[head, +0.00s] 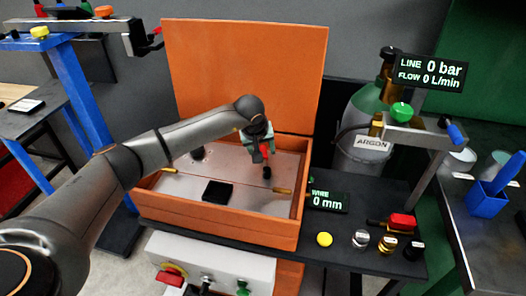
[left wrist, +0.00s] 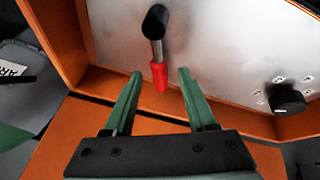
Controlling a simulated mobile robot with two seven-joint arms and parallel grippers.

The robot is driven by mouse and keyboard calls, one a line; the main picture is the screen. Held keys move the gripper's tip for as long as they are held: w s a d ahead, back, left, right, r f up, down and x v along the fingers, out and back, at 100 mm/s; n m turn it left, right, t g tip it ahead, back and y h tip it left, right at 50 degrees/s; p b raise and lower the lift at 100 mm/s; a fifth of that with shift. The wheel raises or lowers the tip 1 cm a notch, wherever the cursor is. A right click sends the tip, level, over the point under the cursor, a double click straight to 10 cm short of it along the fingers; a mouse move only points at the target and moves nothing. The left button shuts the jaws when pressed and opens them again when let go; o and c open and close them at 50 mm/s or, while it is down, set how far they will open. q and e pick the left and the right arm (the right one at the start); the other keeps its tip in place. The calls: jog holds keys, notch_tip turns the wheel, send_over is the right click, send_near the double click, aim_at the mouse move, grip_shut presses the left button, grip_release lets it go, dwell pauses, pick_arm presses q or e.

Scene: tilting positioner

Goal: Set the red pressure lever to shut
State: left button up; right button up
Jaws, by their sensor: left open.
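The red pressure lever (left wrist: 159,76) has a black pivot, a short metal shaft and a red grip. It stands on the grey panel inside the orange box. In the head view the lever (head: 264,157) is partly hidden by my left gripper (head: 258,148). In the left wrist view my left gripper (left wrist: 160,74) is open. Its two green fingers stand on either side of the red grip's tip, with a gap visible on both sides. The right gripper is not in view.
The orange box (head: 150,207) has its lid raised behind. A black knob (left wrist: 286,98) sits on the same panel. An argon cylinder (head: 362,125) stands to the right under a display (head: 430,72) reading LINE 0 bar. Caps and knobs lie on the dark table (head: 370,205).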

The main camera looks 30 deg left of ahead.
pick_arm(q)
jog(key=shift+w+f, duration=0.25)
jog(key=shift+f, duration=0.25)
grip_shut()
dwell(1.2)
